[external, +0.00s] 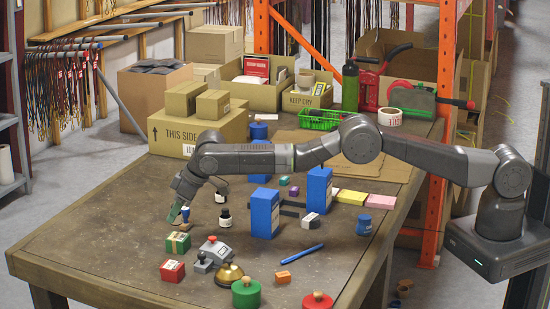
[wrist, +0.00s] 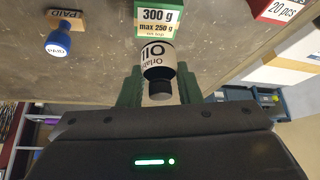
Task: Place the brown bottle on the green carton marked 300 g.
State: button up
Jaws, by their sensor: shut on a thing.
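My gripper (external: 176,212) hangs low over the left part of the table, a little above and behind the green carton (external: 178,243) in the external view. In the wrist view its green fingers (wrist: 158,92) are shut on a bottle (wrist: 158,58) with a white label reading OIL and a dark cap. The bottle's brown colour does not show clearly, and its far end is hidden. The green carton (wrist: 156,20), marked 300 g and max 250 g, lies just beyond the bottle in the wrist view. I cannot tell whether they touch.
A blue-handled PAID stamp (wrist: 58,42) stands close to my gripper. A red carton (external: 172,271) marked 20 pcs sits in front of the green one. A grey device with a red button (external: 213,250) and a brass bell (external: 229,275) stand to the right. The table's left end is clear.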

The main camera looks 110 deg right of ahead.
aim_at(176, 222)
jog(key=shift+f+p, duration=0.3)
jog(key=shift+f, duration=1.6)
jog(key=shift+f, duration=0.1)
jog(key=shift+f, duration=0.15)
jog(key=o, duration=1)
jog(key=shift+r, duration=0.3)
jog(key=shift+b+v, duration=1.2)
jog(key=shift+v, duration=4.75)
